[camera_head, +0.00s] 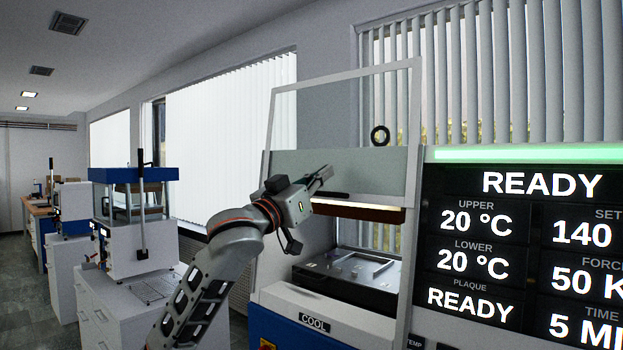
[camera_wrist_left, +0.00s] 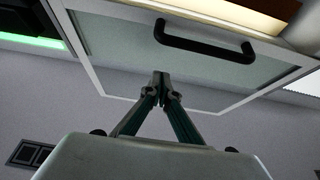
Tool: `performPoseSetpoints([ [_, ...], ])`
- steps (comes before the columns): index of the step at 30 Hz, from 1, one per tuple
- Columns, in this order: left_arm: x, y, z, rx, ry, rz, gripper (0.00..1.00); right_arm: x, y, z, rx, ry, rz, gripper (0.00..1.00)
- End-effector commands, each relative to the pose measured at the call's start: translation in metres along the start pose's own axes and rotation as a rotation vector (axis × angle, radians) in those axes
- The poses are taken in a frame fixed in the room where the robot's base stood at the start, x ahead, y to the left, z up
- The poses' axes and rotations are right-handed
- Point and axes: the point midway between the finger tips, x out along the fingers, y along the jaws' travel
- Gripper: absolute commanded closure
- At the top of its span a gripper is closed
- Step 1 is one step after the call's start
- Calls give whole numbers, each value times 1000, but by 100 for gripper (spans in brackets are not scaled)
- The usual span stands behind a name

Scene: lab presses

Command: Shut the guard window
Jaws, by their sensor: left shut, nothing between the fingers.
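The guard window (camera_head: 325,115) is a clear panel in a pale frame. My right gripper is not in view.
The press opening shows a dark lower platen (camera_head: 355,272) under a lit upper part (camera_head: 355,212). A display panel (camera_head: 520,245) reading READY stands at right. A smaller blue and white press (camera_head: 135,225) stands on a cabinet at left.

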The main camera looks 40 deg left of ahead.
Motion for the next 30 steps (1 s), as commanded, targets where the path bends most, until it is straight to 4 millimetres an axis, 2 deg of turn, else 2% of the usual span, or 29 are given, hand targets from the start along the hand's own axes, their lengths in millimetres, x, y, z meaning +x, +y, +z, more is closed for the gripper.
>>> performPoseSetpoints([
  [1, 9, 0, -1, -3, 0, 0, 100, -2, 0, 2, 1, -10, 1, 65],
  [3, 14, 0, 4, -1, -3, 1, 100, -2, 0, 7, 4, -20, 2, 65],
  [7, 6, 1, 21, 0, -4, 1, 100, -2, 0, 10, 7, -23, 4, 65],
  [14, 0, 0, 36, 0, -2, 0, 100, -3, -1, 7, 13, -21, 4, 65],
  [30, -3, 0, 42, 0, -1, 1, 100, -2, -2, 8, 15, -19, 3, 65],
])
